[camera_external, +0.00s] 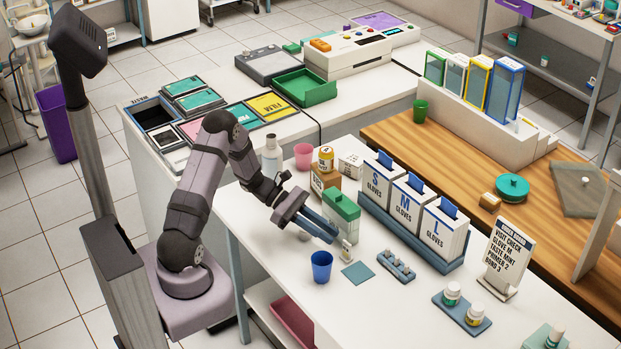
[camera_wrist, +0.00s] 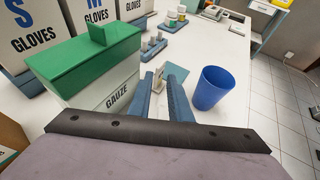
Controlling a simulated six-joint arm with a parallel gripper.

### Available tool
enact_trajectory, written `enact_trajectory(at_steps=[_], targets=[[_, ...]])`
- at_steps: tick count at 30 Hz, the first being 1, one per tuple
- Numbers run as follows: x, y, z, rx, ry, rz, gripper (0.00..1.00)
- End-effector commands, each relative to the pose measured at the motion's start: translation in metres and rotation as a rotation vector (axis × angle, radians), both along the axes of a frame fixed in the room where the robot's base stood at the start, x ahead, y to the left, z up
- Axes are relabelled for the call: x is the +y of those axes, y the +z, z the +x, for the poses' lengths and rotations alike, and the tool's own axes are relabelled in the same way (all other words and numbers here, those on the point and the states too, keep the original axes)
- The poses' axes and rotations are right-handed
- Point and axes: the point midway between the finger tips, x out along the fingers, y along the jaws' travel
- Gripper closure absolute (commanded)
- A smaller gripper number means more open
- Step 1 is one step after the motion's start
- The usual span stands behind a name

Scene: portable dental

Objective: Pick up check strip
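A small pale upright item (camera_external: 346,250), possibly the check strip in its holder, stands on the white counter beside a flat teal square (camera_external: 357,273). It also shows in the wrist view (camera_wrist: 158,80), between and just beyond my fingertips; its details are too small to read. My gripper (camera_external: 333,236) has blue fingers reaching down toward it from the left. In the wrist view my gripper (camera_wrist: 164,78) has its fingers apart, with no clear contact on the item.
A green-lidded gauze box (camera_external: 341,214) stands close beside my fingers. A blue cup (camera_external: 321,266) stands in front of them. Glove boxes (camera_external: 410,200) stand behind, and a small blue rack (camera_external: 396,267) lies to the right. An order board (camera_external: 508,255) reads "VISIT CHECK".

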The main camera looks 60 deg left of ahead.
Motion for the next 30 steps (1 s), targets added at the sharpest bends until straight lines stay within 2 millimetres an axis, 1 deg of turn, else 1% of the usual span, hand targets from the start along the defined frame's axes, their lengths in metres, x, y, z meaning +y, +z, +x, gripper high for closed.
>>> enact_trajectory(at_steps=[5, 11, 14, 21, 24, 30], targets=[[-0.009, -0.004, 0.004, 0.002, -0.001, 0.000, 0.82], [-0.013, -0.005, 0.006, 0.002, -0.001, -0.001, 0.82], [-0.021, -0.008, 0.009, 0.002, -0.003, -0.001, 0.82], [-0.048, -0.020, 0.023, 0.002, -0.005, -0.001, 0.82], [-0.056, -0.024, 0.027, 0.001, -0.003, 0.000, 0.82], [-0.060, -0.028, 0.030, 0.002, -0.001, 0.001, 0.82]])
